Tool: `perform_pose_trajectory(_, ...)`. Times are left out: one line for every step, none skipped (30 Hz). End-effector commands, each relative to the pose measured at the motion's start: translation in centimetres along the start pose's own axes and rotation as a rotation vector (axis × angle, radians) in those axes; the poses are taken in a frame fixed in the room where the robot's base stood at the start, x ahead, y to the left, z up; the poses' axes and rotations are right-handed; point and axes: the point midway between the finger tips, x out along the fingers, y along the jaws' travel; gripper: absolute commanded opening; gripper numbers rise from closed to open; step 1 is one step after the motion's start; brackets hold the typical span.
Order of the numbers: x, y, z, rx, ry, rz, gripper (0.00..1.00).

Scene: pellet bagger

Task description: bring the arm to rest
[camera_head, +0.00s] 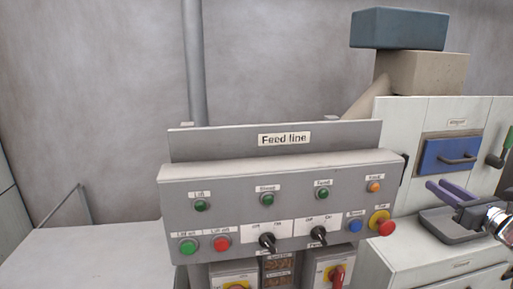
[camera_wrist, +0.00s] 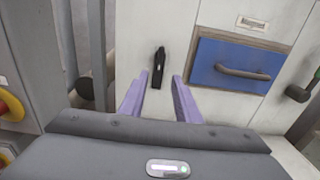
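In the wrist view a black handle (camera_wrist: 159,68) on the cabinet front appears beyond the gap between the fingertips. The head view shows only the hand end of my arm at the right edge; the rest is out of the picture.
The grey Feed line panel (camera_head: 284,170), with buttons and switches, stands left of my gripper. A blue drawer front (camera_head: 447,154) with a bar handle is on the white cabinet (camera_head: 411,113). Boxes (camera_head: 399,29) are stacked behind.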

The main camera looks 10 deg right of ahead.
Motion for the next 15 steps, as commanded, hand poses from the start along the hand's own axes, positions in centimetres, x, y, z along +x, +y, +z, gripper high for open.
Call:
perform_pose_trajectory(0.0, 0.0, 0.0, -0.015, 0.001, -0.002, 0.3)
perform_pose_trajectory(0.0, -0.1, -0.1, -0.03, 0.003, -0.003, 0.3)
perform_pose_trajectory(0.0, 0.0, -0.3, -0.057, 0.014, 0.0, 0.3)
perform_pose_trajectory(0.0, 0.1, -0.7, -0.084, 0.027, 0.005, 0.3)
perform_pose_trajectory(-0.1, 0.3, -1.3, -0.115, 0.048, 0.014, 0.3)
perform_pose_trajectory(-0.2, 0.7, -2.4, -0.152, 0.08, 0.029, 0.3)
perform_pose_trajectory(-0.3, 1.1, -3.3, -0.18, 0.106, 0.041, 0.3)
perform_pose_trajectory(-0.5, 1.5, -4.3, -0.208, 0.133, 0.057, 0.3)
perform_pose_trajectory(-0.7, 2.1, -5.7, -0.248, 0.171, 0.082, 0.3)
perform_pose_trajectory(-1.0, 2.6, -6.6, -0.282, 0.199, 0.102, 0.3)
perform_pose_trajectory(-1.4, 3.2, -7.4, -0.317, 0.227, 0.122, 0.3)
perform_pose_trajectory(-1.8, 4.1, -8.4, -0.366, 0.263, 0.153, 0.3)
perform_pose_trajectory(-2.1, 4.8, -9.1, -0.403, 0.289, 0.18, 0.3)
perform_pose_trajectory(-2.4, 5.8, -9.8, -0.441, 0.314, 0.21, 0.3)
perform_pose_trajectory(-2.7, 7.0, -10.5, -0.494, 0.346, 0.251, 0.3)
